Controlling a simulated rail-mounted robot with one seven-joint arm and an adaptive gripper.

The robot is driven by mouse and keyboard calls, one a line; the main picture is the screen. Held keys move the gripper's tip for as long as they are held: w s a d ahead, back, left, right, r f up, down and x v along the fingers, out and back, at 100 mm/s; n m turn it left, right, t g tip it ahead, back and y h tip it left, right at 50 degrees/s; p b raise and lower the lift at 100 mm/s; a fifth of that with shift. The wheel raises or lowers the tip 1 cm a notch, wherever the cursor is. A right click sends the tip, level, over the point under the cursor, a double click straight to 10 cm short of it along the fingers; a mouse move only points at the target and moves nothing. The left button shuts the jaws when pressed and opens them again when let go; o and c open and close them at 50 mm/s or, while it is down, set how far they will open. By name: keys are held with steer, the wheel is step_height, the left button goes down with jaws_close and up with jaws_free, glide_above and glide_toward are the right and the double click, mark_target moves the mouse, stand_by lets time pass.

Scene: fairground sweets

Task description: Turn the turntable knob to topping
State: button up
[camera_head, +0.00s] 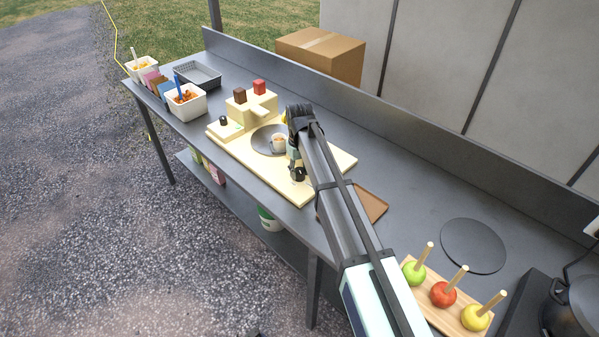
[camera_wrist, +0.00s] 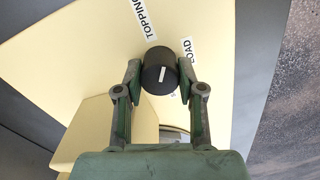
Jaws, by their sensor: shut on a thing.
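The black turntable knob (camera_wrist: 160,70) shows in the wrist view, with a short white line on its top. The line runs nearly straight up and down in that view. The TOPPING label (camera_wrist: 138,18) lies above left of the knob, and the LOAD label (camera_wrist: 186,50) lies to its right. My gripper (camera_wrist: 161,72) is shut on the knob, one finger on each side. In the head view my gripper (camera_head: 297,172) is low over the front right of the cream board (camera_head: 330,163); the arm hides part of it. The grey turntable (camera_head: 262,140) carries a small white cup (camera_head: 278,143).
A cream block with a brown and a red top piece (camera_head: 252,100) stands behind the turntable. Another dark knob (camera_head: 223,119) is at the board's left. White tubs (camera_head: 185,102) stand farther left. A brown tray (camera_head: 370,203) and toffee apples (camera_head: 442,293) lie to the right.

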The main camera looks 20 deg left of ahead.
mark_target(299, 170)
steer(key=n, duration=0.5)
steer(key=shift+n+b, duration=0.3)
steer(key=shift+b, duration=0.1)
steer(key=shift+s, duration=0.1)
steer(key=o, duration=1.1)
steer(key=shift+o, duration=0.2)
step_height(299, 170, up, 12)
steer(key=shift+f, duration=0.1)
